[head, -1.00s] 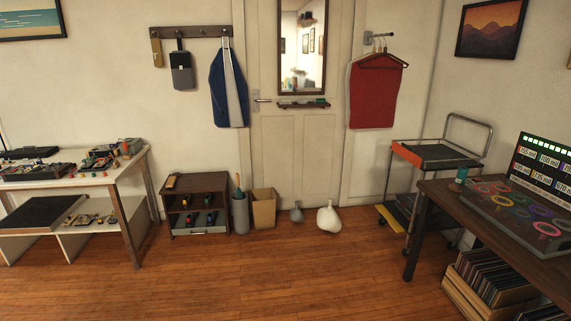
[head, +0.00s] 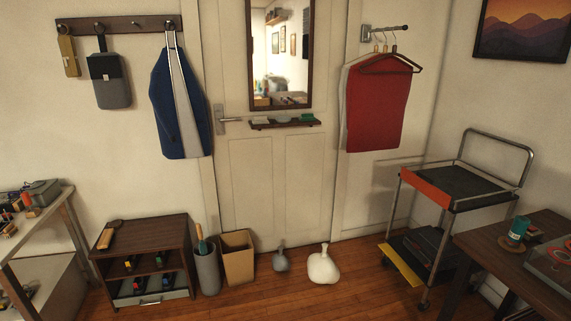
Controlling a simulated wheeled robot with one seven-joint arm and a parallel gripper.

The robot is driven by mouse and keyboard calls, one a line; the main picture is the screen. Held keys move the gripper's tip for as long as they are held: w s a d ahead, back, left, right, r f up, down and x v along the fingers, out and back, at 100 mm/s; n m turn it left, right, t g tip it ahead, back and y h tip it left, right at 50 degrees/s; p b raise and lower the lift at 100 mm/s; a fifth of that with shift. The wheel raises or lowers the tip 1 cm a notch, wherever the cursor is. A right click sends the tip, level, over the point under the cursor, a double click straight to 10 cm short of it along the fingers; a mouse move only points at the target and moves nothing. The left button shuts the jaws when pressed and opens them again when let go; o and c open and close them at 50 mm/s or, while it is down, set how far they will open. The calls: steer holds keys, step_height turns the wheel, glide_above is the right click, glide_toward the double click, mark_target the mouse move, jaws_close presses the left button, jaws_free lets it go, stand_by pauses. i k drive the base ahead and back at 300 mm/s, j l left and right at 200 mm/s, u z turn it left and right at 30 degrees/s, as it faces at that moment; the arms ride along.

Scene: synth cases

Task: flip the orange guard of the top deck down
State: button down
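A metal trolley with two dark decks stands at the right by the wall. Its top deck (head: 468,181) carries the orange guard (head: 426,188) along its near left edge. The orange guard looks raised, with its broad face towards me, though its exact tilt is hard to tell from here. A yellow guard (head: 402,262) runs along the same side of the lower deck (head: 424,248) and slopes outward and down. My gripper is not in view.
A dark table (head: 492,243) with a teal cup (head: 517,231) stands in front of the trolley at the right. A white vase (head: 322,266), a grey vase (head: 281,260) and a cardboard bin (head: 238,257) stand by the door. Wooden floor (head: 330,303) is clear in the middle.

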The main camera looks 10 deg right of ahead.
mark_target(420, 181)
steer(key=i+l+z, duration=0.1)
steer(key=i+z, duration=0.15)
steer(key=i, duration=0.4)
steer(key=i+z, duration=0.25)
steer(key=i, duration=0.35)
steer(key=i+j+z, duration=0.25)
steer(key=i, duration=0.4)
steer(key=i+l+z, duration=0.3)
steer(key=i, duration=0.3)
steer(key=i+z, duration=0.3)
steer(key=i, duration=0.3)
